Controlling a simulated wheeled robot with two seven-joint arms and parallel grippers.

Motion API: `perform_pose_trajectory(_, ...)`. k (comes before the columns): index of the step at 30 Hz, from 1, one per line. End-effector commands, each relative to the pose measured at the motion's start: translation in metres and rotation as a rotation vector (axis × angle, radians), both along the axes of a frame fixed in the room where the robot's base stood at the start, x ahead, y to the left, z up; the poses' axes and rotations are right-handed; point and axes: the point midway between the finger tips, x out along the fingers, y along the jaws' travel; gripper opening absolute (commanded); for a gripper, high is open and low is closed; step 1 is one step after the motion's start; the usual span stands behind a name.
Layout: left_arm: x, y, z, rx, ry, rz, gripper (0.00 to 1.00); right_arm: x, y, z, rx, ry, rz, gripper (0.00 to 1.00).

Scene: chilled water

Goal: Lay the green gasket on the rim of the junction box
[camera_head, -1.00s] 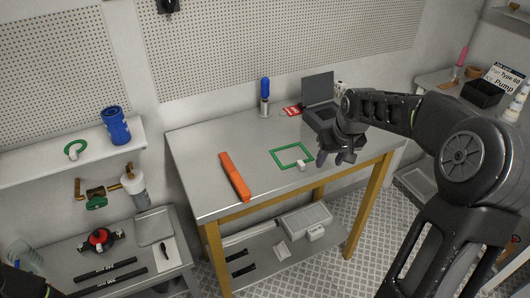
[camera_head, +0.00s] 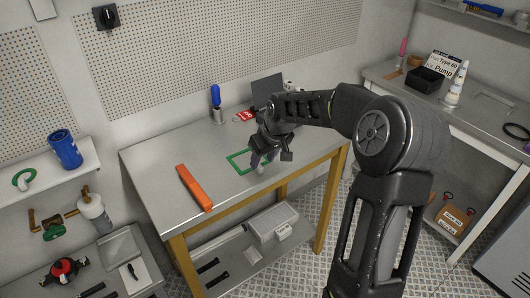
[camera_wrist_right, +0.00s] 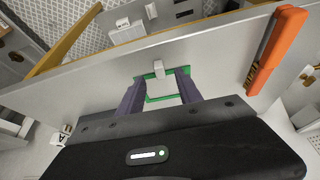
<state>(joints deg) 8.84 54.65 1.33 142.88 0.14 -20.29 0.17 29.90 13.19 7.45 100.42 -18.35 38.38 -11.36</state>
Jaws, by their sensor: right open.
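The green gasket (camera_head: 233,160) is a thin square frame lying flat on the metal table. A small pale tab (camera_wrist_right: 158,68) sits at one side of it. My right gripper (camera_head: 268,163) is open above the gasket and covers part of it. In the right wrist view, the gasket (camera_wrist_right: 160,98) shows between the two spread fingers (camera_wrist_right: 158,80); I cannot tell if they touch it. A grey box with a raised lid (camera_head: 267,89), apparently the junction box, stands at the table's back; my arm hides its body and rim. My left gripper is not in view.
An orange bar (camera_head: 194,187) lies on the table left of the gasket, also in the right wrist view (camera_wrist_right: 276,48). A blue-handled tool (camera_head: 216,98) stands upright at the back, near a red card (camera_head: 244,115).

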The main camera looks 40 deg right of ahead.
Motion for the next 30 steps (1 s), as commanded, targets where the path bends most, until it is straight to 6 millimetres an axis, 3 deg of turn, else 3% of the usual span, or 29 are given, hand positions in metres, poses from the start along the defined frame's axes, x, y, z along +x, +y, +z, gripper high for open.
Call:
perform_pose_trajectory(9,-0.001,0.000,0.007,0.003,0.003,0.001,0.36,0.015,-0.002,-0.036,0.001,0.000,-0.002,0.42)
perform_pose_trajectory(19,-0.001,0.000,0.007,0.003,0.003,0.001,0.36,0.017,-0.002,-0.040,0.000,-0.001,-0.002,0.42)
perform_pose_trajectory(30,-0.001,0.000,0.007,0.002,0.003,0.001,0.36,0.017,-0.002,-0.040,0.001,-0.001,-0.002,0.12)
